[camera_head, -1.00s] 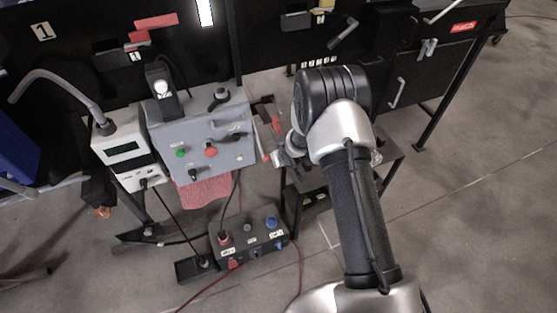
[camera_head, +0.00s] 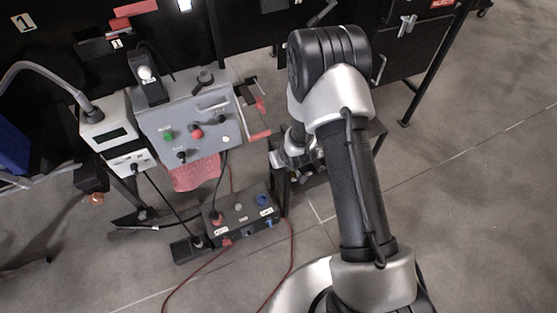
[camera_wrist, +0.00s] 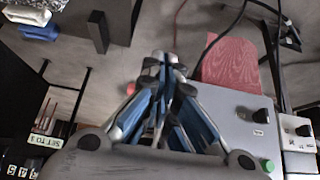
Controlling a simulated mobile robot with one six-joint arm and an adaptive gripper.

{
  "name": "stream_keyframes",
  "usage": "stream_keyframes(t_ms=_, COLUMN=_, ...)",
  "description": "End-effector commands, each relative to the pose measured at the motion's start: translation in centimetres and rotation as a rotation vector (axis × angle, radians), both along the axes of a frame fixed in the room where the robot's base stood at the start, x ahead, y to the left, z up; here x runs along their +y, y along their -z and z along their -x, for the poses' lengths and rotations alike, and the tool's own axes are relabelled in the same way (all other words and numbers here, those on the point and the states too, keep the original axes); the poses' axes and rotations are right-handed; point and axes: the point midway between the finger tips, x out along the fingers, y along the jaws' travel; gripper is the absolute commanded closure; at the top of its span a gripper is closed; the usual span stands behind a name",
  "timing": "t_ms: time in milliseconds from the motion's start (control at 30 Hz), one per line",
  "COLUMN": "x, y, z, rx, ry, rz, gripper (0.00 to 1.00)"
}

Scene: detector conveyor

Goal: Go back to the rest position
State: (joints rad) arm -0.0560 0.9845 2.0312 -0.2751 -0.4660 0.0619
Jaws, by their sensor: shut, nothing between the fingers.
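My gripper (camera_wrist: 165,65) is shut and empty in the wrist view, its fingertips together above the floor. In the head view my arm reaches up from the bottom right and bends at a black joint. My gripper (camera_head: 292,160) hangs there to the right of the grey control box and is partly hidden by my arm. The grey control box (camera_head: 215,135) has a green button, a red button and black knobs. It also shows in the wrist view (camera_wrist: 225,115), right of my gripper and apart from it.
A white meter (camera_head: 108,130) stands left of the control box. A black box with coloured knobs (camera_head: 240,215) sits lower down, with a red cable on the floor. Black cabinets (camera_head: 270,30) line the back. Grey floor (camera_head: 480,220) is clear on the right.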

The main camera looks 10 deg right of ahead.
Motion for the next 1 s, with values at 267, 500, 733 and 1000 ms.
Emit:
stream_keyframes(t_ms=267, x=-0.5, y=0.0, z=1.7, rx=-0.001, ry=0.0, rz=0.0, gripper=1.0)
stream_keyframes(t_ms=500, x=-0.5, y=0.1, z=1.7, rx=-0.001, ry=0.0, rz=0.0, gripper=1.0)
stream_keyframes(t_ms=733, x=-0.4, y=0.1, z=1.6, rx=-0.001, ry=0.0, rz=0.0, gripper=1.0)
stream_keyframes(t_ms=1000, x=-1.5, y=-5.4, z=0.7, rx=-0.004, ry=0.026, rz=0.027, gripper=1.0)
